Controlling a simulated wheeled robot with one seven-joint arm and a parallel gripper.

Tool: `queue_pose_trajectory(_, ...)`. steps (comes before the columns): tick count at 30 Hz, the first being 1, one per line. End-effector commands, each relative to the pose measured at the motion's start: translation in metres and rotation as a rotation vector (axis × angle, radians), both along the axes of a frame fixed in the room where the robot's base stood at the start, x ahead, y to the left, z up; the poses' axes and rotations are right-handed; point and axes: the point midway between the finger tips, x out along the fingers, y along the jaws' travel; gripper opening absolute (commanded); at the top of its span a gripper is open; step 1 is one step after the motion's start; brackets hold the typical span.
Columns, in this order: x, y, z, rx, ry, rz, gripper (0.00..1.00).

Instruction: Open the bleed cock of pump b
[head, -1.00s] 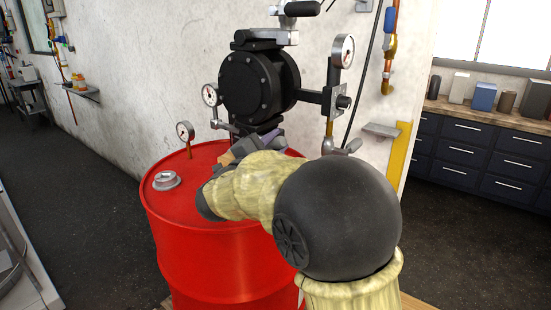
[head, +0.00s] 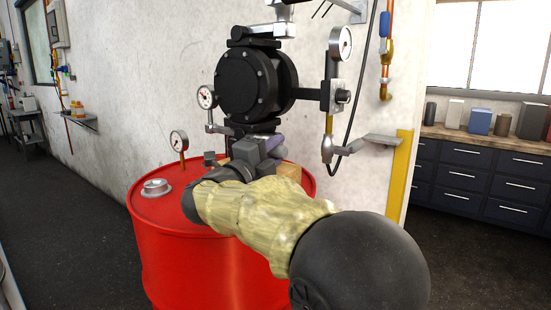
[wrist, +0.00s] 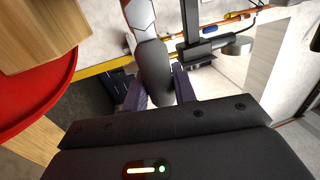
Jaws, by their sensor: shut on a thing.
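A black round pump (head: 257,82) stands on the wall side above the red drum; no letter on it is readable. My gripper (head: 277,148) is just below the pump, over the drum's far side. In the wrist view its purple-grey fingers (wrist: 160,90) are shut on a grey rounded lever handle (wrist: 152,68), joined to a silver body (wrist: 139,14). It looks like a cock's lever, but my gripper hides it in the head view. Another cock with a grey lever (head: 350,147) hangs at the right of the pump, apart from my gripper.
The red drum (head: 210,262) has a cap (head: 156,187) and a gauge (head: 179,140) on top. A wooden block (head: 289,171) is close beside my gripper. Open floor lies left.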

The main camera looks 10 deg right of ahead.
Motion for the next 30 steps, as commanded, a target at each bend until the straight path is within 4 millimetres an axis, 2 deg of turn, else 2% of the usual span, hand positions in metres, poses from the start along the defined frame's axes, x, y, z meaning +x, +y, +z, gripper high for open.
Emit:
queue_pose_trajectory(1, 0.0000, 0.0004, -0.0057, 0.010, 0.001, -0.001, 0.00)
queue_pose_trajectory(13, 0.0001, 0.0005, -0.0060, 0.016, -0.003, 0.000, 0.00)
queue_pose_trajectory(14, 0.0002, 0.0006, -0.0062, 0.017, -0.002, 0.000, 0.33)
queue_pose_trajectory(16, 0.0001, 0.0005, -0.0057, 0.016, -0.004, 0.000, 0.47)
queue_pose_trajectory(26, -0.0009, 0.0013, -0.0031, 0.013, -0.006, 0.001, 0.47)
queue_pose_trajectory(30, -0.0071, 0.0090, -0.0047, 0.013, -0.007, 0.003, 0.47)
